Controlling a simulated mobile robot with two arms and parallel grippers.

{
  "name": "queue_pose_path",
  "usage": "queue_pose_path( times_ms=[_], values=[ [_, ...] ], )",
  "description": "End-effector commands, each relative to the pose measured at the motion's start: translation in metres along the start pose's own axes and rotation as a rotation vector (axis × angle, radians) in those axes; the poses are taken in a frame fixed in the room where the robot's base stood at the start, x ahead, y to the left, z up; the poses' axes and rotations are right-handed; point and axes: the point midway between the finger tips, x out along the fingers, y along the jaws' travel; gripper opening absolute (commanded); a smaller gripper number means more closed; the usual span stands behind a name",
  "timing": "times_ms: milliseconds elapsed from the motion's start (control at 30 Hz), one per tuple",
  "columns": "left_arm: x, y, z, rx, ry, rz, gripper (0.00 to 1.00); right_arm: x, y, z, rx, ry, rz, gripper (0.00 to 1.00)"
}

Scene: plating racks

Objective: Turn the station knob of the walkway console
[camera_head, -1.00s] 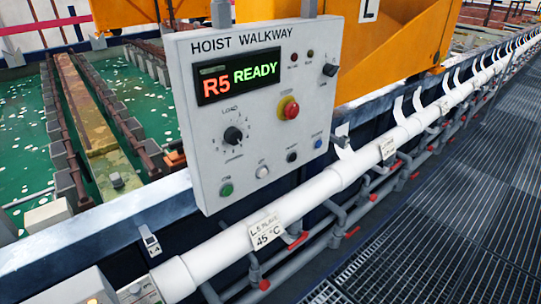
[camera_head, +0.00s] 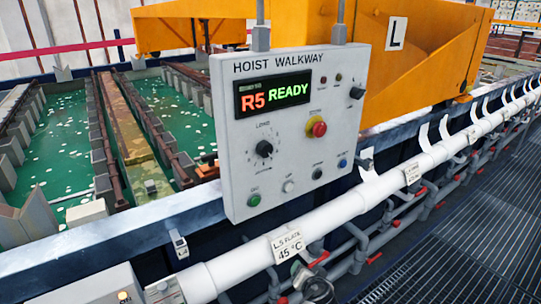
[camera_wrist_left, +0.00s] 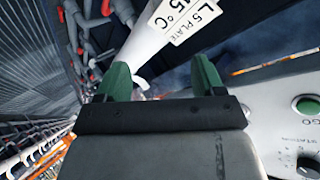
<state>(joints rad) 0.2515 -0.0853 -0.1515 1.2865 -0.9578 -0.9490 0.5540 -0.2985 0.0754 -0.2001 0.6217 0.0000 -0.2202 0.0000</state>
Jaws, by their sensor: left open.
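The walkway console (camera_head: 290,205) is a pale grey upright panel headed HOIST WALKWAY, with a display reading R5 READY. A round black knob (camera_head: 264,148) with a white mark sits at its left middle; its small lettering is hard to read in the head view. In the left wrist view, the panel's edge shows at right, with a green button (camera_wrist_left: 308,106), STATION lettering, and part of a dark knob (camera_wrist_left: 309,169). My left gripper (camera_wrist_left: 161,75) is open and empty, its green fingers apart, beside the panel. My right gripper is not in view.
A red button (camera_head: 318,128), a small black selector (camera_head: 357,92) and a row of push buttons share the panel. A white pipe (camera_head: 345,207) with tags runs below it. Green tanks (camera_head: 45,150) lie behind left; grating (camera_head: 450,250) is at right.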

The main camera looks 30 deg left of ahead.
Motion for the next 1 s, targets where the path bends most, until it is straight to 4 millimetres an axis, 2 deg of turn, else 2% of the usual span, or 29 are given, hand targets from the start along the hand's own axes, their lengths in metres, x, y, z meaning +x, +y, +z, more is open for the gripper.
queue_pose_path(
  times_ms=[33,100,200,300,400,533,667,1000],
  values=[
    [-0.014,-0.029,-0.056,-0.091,0.071,-0.097,0.68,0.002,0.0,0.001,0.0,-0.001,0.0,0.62],
    [-0.038,-0.071,-0.113,-0.22,0.149,-0.232,0.68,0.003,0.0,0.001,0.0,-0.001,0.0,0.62],
    [-0.08,-0.128,-0.17,-0.411,0.241,-0.402,0.68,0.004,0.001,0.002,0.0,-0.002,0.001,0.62],
    [-0.117,-0.173,-0.201,-0.574,0.307,-0.53,0.68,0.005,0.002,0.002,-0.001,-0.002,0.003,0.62],
    [-0.141,-0.199,-0.214,-0.68,0.344,-0.607,0.68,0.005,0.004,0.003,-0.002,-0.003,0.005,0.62],
    [-0.15,-0.214,-0.22,-0.726,0.36,-0.643,0.68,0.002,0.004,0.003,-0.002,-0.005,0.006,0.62],
    [-0.139,-0.226,-0.223,-0.724,0.359,-0.646,0.68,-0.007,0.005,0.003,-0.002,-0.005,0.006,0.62],
    [-0.091,-0.267,-0.228,-0.72,0.358,-0.643,0.68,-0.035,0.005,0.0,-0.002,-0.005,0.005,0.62]
  ],
)
